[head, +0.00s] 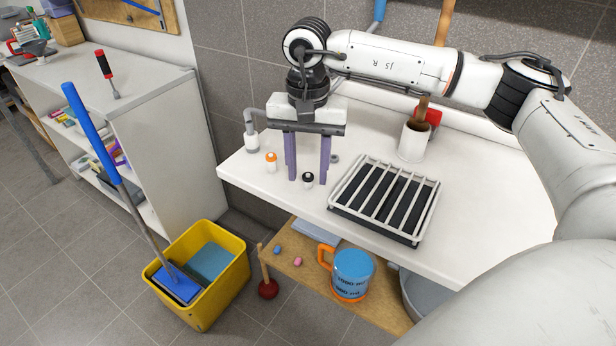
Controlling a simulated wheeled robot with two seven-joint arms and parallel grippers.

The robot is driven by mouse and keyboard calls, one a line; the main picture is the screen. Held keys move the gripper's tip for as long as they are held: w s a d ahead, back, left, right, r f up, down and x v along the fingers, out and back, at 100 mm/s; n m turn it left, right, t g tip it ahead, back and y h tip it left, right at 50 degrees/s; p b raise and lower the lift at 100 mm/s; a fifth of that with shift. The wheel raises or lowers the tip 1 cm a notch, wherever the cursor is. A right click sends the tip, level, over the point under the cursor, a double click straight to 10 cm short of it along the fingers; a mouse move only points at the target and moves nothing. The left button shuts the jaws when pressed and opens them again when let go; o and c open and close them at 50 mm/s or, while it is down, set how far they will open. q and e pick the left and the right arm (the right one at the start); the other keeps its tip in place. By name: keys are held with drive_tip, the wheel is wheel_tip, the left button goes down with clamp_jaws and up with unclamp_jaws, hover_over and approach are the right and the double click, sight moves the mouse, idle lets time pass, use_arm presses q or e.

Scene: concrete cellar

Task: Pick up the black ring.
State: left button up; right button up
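My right gripper (308,180) hangs over the white bench top, pointing down. Its two purple fingers are wide apart, with nothing held between them. A small dark ring-like piece (335,158) lies on the bench just right of the right-hand finger; it is too small to be sure that it is the black ring. A small white jar with a black top (308,181) stands near the fingertips, between them in the picture. I cannot tell whether the fingers touch the bench. My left gripper is out of view.
A white rack (434,192) and a white pot (411,142) stand to the right. A yellow bucket (200,308) and a low wooden shelf (311,282) are below.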

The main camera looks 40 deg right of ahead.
clamp_jaws()
idle(0.3)
